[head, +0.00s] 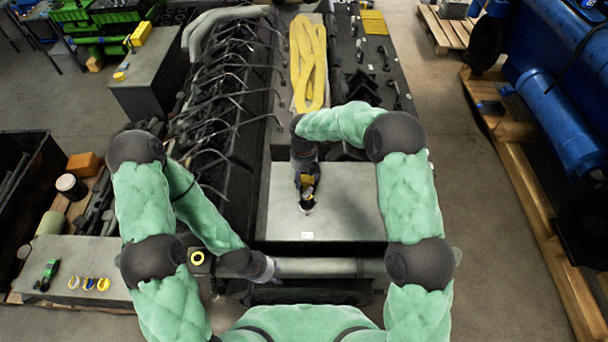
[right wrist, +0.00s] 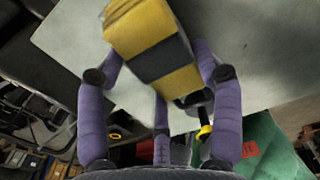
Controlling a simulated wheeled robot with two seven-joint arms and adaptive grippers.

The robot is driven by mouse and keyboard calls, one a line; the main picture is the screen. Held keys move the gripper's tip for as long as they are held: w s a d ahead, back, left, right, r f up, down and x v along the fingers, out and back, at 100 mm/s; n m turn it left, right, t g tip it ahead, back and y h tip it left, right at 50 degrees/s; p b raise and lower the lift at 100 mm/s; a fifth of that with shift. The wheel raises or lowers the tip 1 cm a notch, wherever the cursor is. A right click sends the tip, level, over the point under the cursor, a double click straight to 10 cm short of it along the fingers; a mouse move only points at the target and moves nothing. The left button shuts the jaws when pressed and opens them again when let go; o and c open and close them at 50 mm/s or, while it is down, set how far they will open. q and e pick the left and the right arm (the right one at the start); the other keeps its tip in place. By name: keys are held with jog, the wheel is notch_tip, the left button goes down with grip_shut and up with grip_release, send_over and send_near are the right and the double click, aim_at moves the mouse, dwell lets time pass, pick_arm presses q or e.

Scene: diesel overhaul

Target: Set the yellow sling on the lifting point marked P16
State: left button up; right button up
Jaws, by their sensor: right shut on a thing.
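My right gripper (head: 306,200) is over the flat grey cover at the near end of the engine. In the right wrist view its purple fingers (right wrist: 160,95) are closed around a yellow-and-black banded block (right wrist: 150,40); I cannot tell whether this is the sling. A long folded yellow strap (head: 309,62) lies on the engine top farther back. My left gripper (head: 264,268) is low, beside the grey pipe at the engine's near end; its fingers are too unclear to read. A yellow ring with a dark centre (head: 197,258) is left of it. No P16 marking is legible.
A grey pipe (head: 320,267) crosses in front. Small coloured rings (head: 89,284) and a green tool (head: 48,272) lie on the left bench. A blue machine (head: 560,120) stands on pallets at right.

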jog(key=shift+f+b, duration=0.6)
jog(key=shift+f, duration=0.2)
dwell(0.8)
jog(key=o, duration=1.5)
notch_tip(320, 180, up, 12)
